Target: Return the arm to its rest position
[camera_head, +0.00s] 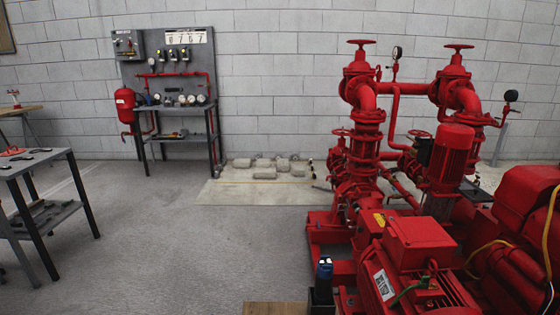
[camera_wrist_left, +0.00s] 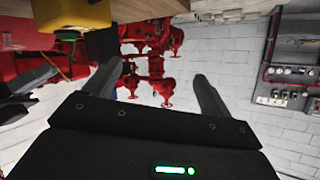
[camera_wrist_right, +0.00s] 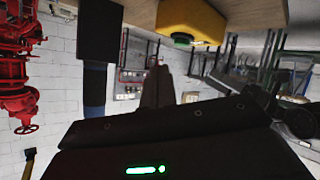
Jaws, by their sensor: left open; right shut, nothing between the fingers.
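Neither of my arms shows in the head view. My left gripper (camera_wrist_left: 156,72) shows in the left wrist view with its two fingers wide apart and nothing between them. My right gripper (camera_wrist_right: 155,72) shows in the right wrist view with its fingers together and nothing held. Both wrist views look upside down. The red pumpset (camera_head: 413,240) stands at the right of the head view, apart from both grippers as far as I can see.
A dark post-like object with blue on it (camera_head: 323,275) stands beside a wooden surface (camera_head: 276,308). A yellow object (camera_wrist_right: 190,20) sits near the right gripper. A metal table (camera_head: 40,163) stands left, a gauge panel (camera_head: 190,55) at the back. The grey floor between is clear.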

